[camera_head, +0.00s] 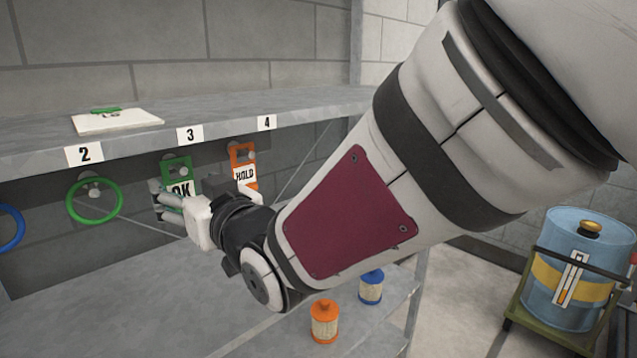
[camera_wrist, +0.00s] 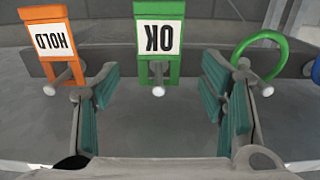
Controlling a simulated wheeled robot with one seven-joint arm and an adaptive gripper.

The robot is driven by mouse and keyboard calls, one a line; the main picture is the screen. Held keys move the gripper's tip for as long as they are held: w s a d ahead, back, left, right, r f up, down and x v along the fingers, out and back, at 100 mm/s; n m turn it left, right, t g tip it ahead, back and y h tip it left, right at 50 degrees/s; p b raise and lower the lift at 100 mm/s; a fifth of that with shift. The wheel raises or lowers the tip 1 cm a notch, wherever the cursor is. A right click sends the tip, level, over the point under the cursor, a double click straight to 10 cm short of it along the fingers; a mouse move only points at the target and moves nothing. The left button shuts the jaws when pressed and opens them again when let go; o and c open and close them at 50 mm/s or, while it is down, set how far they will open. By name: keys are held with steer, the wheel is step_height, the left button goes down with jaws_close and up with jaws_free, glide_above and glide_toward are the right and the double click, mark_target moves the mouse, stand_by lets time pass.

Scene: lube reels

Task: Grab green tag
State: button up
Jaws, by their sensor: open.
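The green tag (camera_head: 177,168) with a white "OK" panel hangs on a peg below the number 3 label. In the head view my gripper (camera_head: 168,207) is in front of its lower part and hides some of it. Nothing is between the fingers except the view of the peg.
An orange HOLD tag (camera_head: 243,167) hangs to the right, a green ring (camera_head: 94,200) to the left, and a blue ring (camera_head: 9,229) farther left. The shelf edge (camera_head: 225,130) runs above them. Orange (camera_head: 324,321) and blue (camera_head: 370,287) canisters stand on the lower shelf.

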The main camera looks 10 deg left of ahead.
mark_target(171, 171)
steer(key=shift+x, duration=2.75)
steer(key=shift+w+r, duration=0.1)
steer(key=shift+r, duration=0.1)
steer(key=c, duration=1)
